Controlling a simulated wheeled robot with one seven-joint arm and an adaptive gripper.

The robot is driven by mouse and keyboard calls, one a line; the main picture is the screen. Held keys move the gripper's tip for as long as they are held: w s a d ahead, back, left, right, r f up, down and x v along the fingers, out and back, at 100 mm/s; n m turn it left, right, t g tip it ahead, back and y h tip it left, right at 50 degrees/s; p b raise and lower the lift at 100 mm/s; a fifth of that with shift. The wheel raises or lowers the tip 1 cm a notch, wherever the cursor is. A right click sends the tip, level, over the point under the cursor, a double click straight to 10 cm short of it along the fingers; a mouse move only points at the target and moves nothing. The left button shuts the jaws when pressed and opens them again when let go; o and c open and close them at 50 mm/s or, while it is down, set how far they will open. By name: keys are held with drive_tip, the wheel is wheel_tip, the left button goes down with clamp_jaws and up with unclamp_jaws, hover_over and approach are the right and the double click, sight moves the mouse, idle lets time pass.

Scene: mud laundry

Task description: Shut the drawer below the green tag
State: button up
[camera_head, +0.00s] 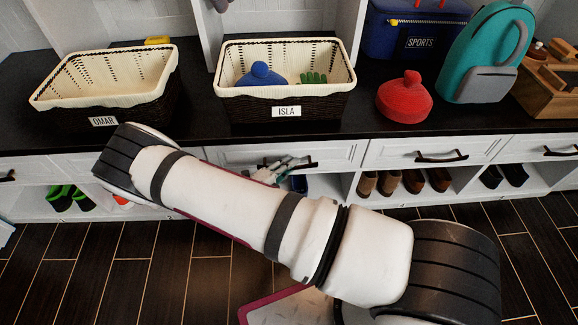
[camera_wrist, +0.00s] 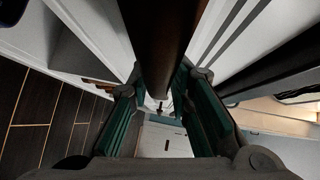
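No green tag shows clearly in either view. White drawer fronts with dark bar handles run under the dark bench top. The middle drawer (camera_head: 340,153) is below the ISLA basket, and its handle (camera_head: 305,165) shows beside my gripper (camera_head: 270,173). I cannot tell whether this drawer stands slightly out. The right drawer (camera_head: 480,148) looks flush. In the wrist view, a thick dark bar (camera_wrist: 163,35) runs between the green-sided fingers of my gripper (camera_wrist: 160,92). Whether the fingers press on it is unclear. My arm hides the left drawer fronts in part.
Open cubbies below hold shoes (camera_head: 412,181). Dark tiled floor (camera_head: 540,255) is clear at right.

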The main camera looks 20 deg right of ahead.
drive_tip(key=v, duration=1.2)
idle(0.3)
